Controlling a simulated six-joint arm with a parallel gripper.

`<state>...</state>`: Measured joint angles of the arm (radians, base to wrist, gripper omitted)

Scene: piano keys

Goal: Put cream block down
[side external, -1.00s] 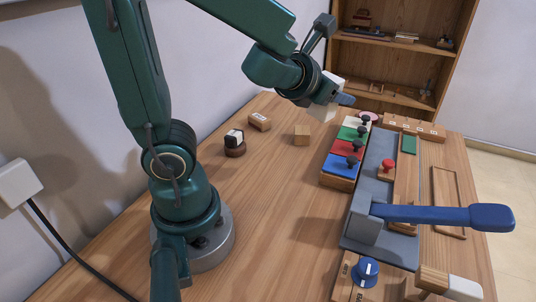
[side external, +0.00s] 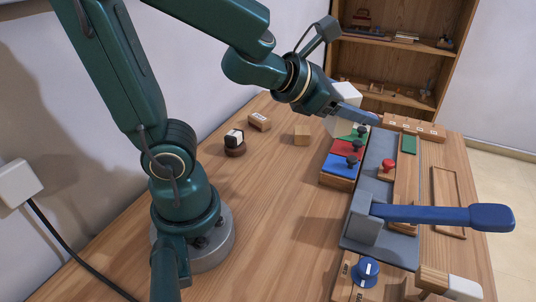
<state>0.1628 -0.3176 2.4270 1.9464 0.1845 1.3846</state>
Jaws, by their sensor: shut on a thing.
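My gripper (side external: 358,115) is over the far end of the row of coloured keys, with its blue fingers pointing right and slightly down. It is shut on the cream block (side external: 346,94), which shows as a pale shape behind and beside the fingers. The fingers hide part of the block, so its exact grip and its height above the keys cannot be told. The blue key (side external: 340,167), red key (side external: 340,147) and green key (side external: 347,133) have black knobs. The far end of the row is hidden by my gripper.
A small wooden cube (side external: 302,135), a labelled block (side external: 259,121) and a dark round stamp (side external: 235,146) stand left of the keys. A blue lever (side external: 440,214) and a red knob (side external: 388,165) are to the right. The front middle of the table is clear.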

